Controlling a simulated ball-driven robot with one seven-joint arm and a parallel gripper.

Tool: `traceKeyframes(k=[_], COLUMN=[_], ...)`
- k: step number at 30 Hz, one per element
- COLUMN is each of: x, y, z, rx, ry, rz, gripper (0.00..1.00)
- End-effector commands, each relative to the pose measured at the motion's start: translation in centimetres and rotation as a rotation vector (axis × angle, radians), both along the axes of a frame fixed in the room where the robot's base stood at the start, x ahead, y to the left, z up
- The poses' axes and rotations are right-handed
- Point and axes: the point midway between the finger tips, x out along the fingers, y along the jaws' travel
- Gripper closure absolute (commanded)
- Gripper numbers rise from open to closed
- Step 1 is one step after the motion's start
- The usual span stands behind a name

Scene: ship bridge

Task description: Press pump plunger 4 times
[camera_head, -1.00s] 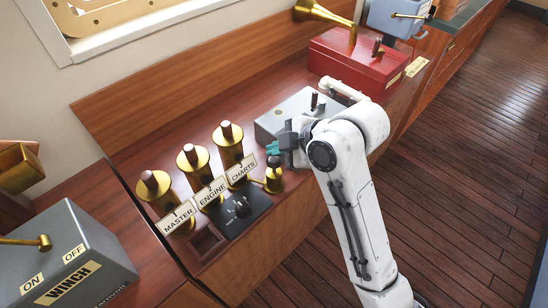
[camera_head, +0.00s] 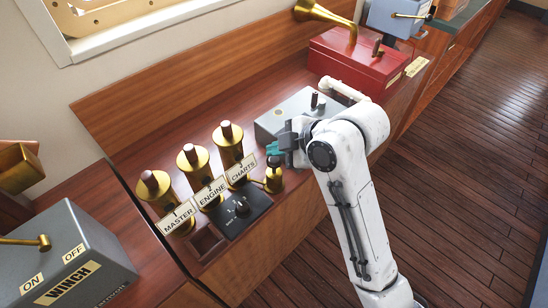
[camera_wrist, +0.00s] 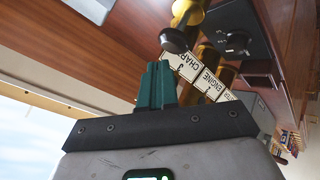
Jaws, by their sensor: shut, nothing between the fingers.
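The pump (camera_head: 273,180) is a small brass body with a side spout at the right front of the brass pillars. Its plunger is topped by a round black knob (camera_head: 273,161). In the wrist view the black knob (camera_wrist: 174,40) is just beyond my fingertips, with the brass (camera_wrist: 187,12) behind it. My gripper (camera_head: 272,148) has teal fingers and is just above the knob in the head view. In the wrist view the fingers (camera_wrist: 158,64) are together with nothing between them. A narrow gap seems to show between fingertips and knob; contact cannot be told.
Brass pillars with signs MASTER (camera_head: 177,219), ENGINE (camera_head: 211,192) and CHARTS (camera_head: 241,170) stand left of the pump. A black panel with a knob (camera_head: 241,207) lies in front. A grey box (camera_head: 283,117) is close behind my gripper, and a red box (camera_head: 352,62) is farther back.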

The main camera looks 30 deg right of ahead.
Motion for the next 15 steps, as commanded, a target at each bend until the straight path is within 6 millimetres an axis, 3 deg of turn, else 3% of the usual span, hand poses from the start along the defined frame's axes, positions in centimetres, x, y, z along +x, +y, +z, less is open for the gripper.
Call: traceKeyframes(k=[15], x=[-0.01], y=[0.00], z=[-0.73], rx=[0.000], ry=[0.000], rz=[0.000], gripper=[1.00])
